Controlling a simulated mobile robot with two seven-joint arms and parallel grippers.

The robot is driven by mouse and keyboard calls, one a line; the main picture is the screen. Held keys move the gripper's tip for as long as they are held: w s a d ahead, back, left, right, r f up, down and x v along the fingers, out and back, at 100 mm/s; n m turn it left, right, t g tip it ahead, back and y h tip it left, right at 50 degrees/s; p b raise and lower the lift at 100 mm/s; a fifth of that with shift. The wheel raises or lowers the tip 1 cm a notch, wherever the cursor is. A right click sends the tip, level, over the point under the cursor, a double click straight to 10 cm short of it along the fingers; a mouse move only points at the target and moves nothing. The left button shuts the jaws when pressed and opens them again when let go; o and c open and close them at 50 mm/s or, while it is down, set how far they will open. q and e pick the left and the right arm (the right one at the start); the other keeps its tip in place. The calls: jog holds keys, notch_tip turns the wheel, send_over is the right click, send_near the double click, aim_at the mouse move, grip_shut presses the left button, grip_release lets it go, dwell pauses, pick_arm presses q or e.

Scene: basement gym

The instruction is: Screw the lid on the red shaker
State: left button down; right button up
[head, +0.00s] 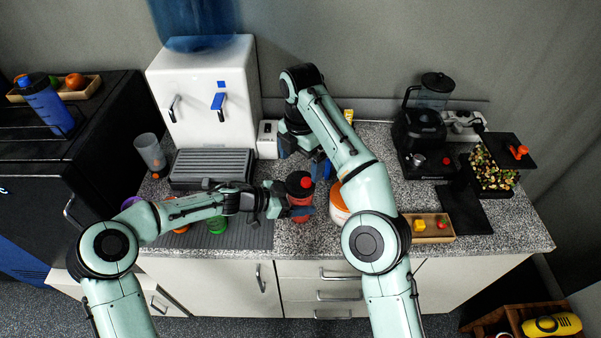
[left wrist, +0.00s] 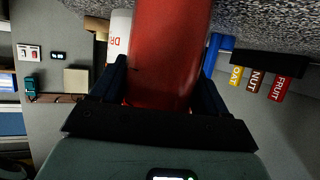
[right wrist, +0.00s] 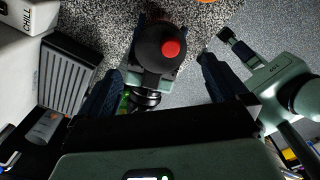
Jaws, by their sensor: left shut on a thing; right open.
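The red shaker (head: 300,207) stands on the granite counter in the middle of the head view. Its black lid (head: 299,184) with a red cap sits on top. My left gripper (head: 287,207) is shut on the shaker's red body, which fills the space between its fingers in the left wrist view (left wrist: 168,50). My right gripper (head: 308,155) is open, behind and above the shaker in the head view. In the right wrist view the lid (right wrist: 160,48) lies between and beyond the open fingers, apart from them. Whether the lid is tight cannot be told.
A white water dispenser (head: 205,85) and its grey drip tray (head: 211,168) stand at the left. An orange-and-white tub (head: 338,205) is close right of the shaker, partly behind my right arm. A black blender (head: 422,130) and a wooden tray (head: 440,238) are further right.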

aim_at(300, 182)
jog(key=shift+s+f, duration=0.1)
jog(key=shift+f, duration=3.35)
jog(key=c, duration=1.1)
jog(key=shift+o, duration=0.2)
jog(key=m, duration=0.5)
jog(key=o, duration=1.1)
jog(key=shift+c, duration=0.2)
jog(key=shift+r, duration=3.75)
